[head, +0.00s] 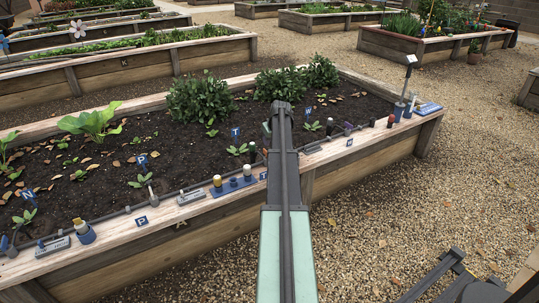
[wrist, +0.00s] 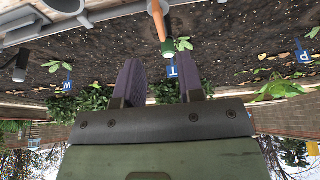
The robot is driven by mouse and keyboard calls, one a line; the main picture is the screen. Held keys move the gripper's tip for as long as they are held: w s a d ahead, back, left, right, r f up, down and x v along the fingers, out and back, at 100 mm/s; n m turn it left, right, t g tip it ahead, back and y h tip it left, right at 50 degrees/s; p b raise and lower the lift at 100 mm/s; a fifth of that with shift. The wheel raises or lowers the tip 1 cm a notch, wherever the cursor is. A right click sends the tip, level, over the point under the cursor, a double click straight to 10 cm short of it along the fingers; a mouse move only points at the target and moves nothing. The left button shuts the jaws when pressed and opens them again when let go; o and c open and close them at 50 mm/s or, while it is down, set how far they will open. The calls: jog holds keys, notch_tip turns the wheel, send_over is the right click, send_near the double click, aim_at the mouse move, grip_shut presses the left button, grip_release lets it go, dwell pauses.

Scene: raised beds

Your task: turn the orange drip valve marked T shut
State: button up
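In the wrist view, which looks upside down, an orange bar (wrist: 157,18) with a dark, pale-tipped end comes down from the top edge. It looks like the orange valve's handle, but its base is out of frame. The blue T sign (wrist: 172,71) stands in the soil behind, seen between my fingers. My gripper (wrist: 159,68) is open and empty, its two dark fingers apart, with the orange bar's end beyond their tips. In the head view the T sign (head: 235,131) stands in the bed left of my arm. The orange valve does not show there; my arm covers that stretch.
A dark drip pipe runs along the bed's wooden rim (head: 330,152). A blue holder with capped bottles (head: 233,185) sits on the rim left of my arm. Dark and red-topped posts (head: 390,121) and a small lamp (head: 408,75) stand to the right. The gravel path (head: 400,215) is open.

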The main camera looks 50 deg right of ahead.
jog(key=b+x, duration=0.7)
jog(key=x, duration=0.2)
jog(key=shift+s+a, duration=0.1)
jog(key=shift+r, duration=0.15)
jog(key=shift+c, duration=0.3)
grip_shut()
